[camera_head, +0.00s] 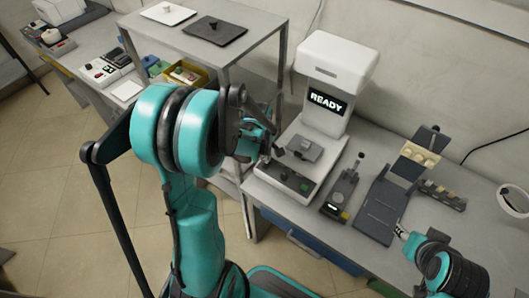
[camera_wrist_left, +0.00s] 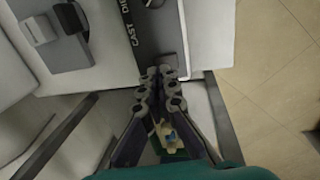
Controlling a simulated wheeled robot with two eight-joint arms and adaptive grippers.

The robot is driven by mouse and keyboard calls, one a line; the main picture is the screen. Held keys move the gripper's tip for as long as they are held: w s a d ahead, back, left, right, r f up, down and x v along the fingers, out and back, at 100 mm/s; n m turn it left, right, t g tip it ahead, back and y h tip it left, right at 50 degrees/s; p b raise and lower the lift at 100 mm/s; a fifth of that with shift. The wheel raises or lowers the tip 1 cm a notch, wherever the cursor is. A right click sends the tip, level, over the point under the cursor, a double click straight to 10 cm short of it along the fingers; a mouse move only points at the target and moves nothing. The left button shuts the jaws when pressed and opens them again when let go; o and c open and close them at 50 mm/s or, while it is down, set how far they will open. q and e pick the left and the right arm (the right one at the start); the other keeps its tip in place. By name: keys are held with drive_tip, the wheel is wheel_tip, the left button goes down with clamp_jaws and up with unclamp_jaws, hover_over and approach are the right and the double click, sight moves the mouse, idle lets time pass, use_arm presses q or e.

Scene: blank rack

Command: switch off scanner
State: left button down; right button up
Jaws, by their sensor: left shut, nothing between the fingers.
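The scanner (camera_head: 334,72) is a white machine with a lit display reading READY (camera_head: 326,101). A grey block (camera_head: 304,148) sits on its bed. Its dark front panel (camera_head: 292,180) carries a green button (camera_head: 304,187); the panel also shows in the left wrist view (camera_wrist_left: 143,32), with partly cut-off lettering. My left gripper (camera_head: 279,152) is shut and empty by the left end of the panel. In the left wrist view its fingertips (camera_wrist_left: 161,76) are together near a dark square piece at the panel's end; contact cannot be told. My right gripper (camera_head: 402,231) is small at lower right, its fingers unclear.
A small dark device (camera_head: 341,191) with a lever stands right of the scanner. Further right are a dark stand (camera_head: 380,211) and a white ring-shaped object (camera_head: 515,202). A grey shelf (camera_head: 262,40) rises left of the scanner. The bench's front edge lies close to the panel.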

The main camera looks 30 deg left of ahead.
sight(266, 165)
use_arm(q)
drive_tip(key=shift+w+f, duration=0.1)
drive_tip(key=shift+f, duration=0.8)
drive_tip(key=shift+w+f+g+b, duration=0.2)
drive_tip(key=shift+f+g+b, duration=0.2)
drive_tip(key=shift+g+b, duration=0.25)
drive_tip(key=shift+d+r, duration=0.1)
drive_tip(key=shift+s, duration=0.85)
